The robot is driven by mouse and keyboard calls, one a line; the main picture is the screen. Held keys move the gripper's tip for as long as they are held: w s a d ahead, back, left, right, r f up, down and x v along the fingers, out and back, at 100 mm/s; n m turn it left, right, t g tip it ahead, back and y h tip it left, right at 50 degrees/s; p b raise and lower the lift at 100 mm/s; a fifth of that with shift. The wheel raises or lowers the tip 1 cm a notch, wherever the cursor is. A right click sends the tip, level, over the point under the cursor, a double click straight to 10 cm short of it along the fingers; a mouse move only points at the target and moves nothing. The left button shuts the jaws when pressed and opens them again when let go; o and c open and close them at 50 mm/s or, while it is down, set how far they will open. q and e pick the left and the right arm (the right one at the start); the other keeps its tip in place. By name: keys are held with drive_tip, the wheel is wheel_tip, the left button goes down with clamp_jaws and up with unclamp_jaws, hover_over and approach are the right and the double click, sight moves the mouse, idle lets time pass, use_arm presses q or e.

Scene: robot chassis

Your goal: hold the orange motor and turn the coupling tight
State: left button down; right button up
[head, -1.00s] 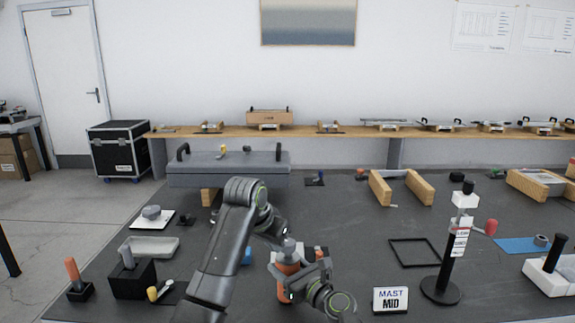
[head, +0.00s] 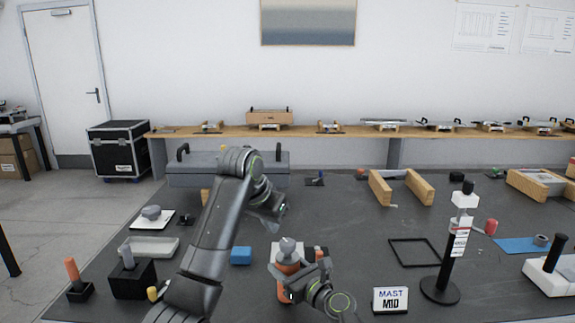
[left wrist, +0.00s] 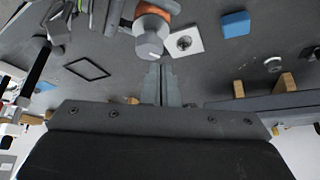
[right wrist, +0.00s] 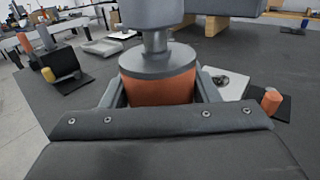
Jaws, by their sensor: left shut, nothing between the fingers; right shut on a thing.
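The orange motor (head: 287,266) stands upright near the front middle of the table. My right gripper (head: 292,284) is shut around its body; the right wrist view shows the orange body (right wrist: 157,88) between the fingers. The grey coupling (head: 288,247) sits on top of the motor; in the right wrist view it (right wrist: 155,12) is above the shaft. Whether it is tight cannot be seen. My left gripper (head: 272,217) is above and behind the coupling, apart from it. In the left wrist view its fingers (left wrist: 163,85) are together and empty, with the coupling (left wrist: 149,45) beyond them.
A blue block (head: 241,256) lies left of the motor. A white plate (left wrist: 183,42) is beside the motor. The MAST MID sign (head: 390,299) and a black-based stand (head: 440,290) are to the right. A grey case (head: 180,176) is behind. A black frame (head: 414,253) lies on clear tabletop.

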sight(288, 246)
use_arm(q)
drive_tip(key=shift+d, duration=0.1)
wheel_tip(288, 246, down, 6)
drive_tip(key=s+d, duration=0.1)
drive_tip(key=d, duration=0.1)
drive_tip(key=shift+s+d, duration=0.25)
drive_tip(key=shift+d, duration=0.15)
idle(0.3)
drive_tip(key=shift+w, duration=0.3)
idle(0.5)
drive_tip(key=shift+w+a, duration=0.1)
drive_tip(key=shift+a, duration=0.2)
drive_tip(key=shift+w+a, duration=0.2)
drive_tip(key=shift+a, duration=0.25)
drive_tip(key=shift+w+a, duration=0.25)
drive_tip(key=shift+a, duration=0.05)
drive_tip(key=shift+w+a, duration=0.1)
drive_tip(key=shift+w, duration=0.1)
idle(0.4)
